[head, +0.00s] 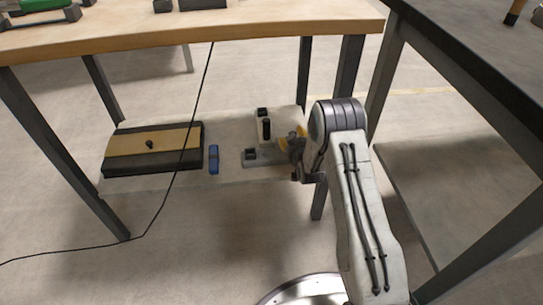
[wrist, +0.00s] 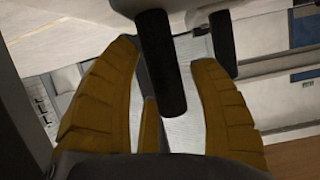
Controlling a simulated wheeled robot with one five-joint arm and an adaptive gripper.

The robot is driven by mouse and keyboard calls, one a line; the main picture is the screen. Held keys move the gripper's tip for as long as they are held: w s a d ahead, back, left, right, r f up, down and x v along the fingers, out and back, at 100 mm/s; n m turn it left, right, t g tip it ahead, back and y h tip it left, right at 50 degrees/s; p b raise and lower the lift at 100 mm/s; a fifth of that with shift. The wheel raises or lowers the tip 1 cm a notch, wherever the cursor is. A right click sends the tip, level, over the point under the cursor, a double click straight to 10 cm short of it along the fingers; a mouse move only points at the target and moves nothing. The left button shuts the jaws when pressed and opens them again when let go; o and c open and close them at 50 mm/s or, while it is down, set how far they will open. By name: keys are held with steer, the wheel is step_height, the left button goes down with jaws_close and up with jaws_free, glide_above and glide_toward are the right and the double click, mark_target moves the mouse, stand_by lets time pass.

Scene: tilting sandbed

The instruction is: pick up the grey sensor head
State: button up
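In the wrist view, my gripper (wrist: 163,55) has its two yellow fingers spread apart. A dark grey, round-ended cylinder (wrist: 160,65) lies between them. A narrow gap shows on its right; I cannot tell whether the left finger touches it. A second dark cylinder (wrist: 223,42) stands beyond the right fingertip. In the head view, my gripper (head: 291,143) is low under the wooden table, at the right of a pale fixture (head: 282,121) with dark parts. My wrist hides part of this area. I cannot tell for certain which dark part is the grey sensor head.
A tan-topped dark tray (head: 150,165) with a small dark knob and a blue object (head: 214,160) lie left of the fixture. The wooden table (head: 250,20) overhangs them. Its legs and a black cable (head: 190,140) bound the space. A dark-topped table (head: 490,60) stands right.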

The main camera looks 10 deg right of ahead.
steer(key=c, duration=1)
jaws_close()
steer(key=shift+r, duration=0.15)
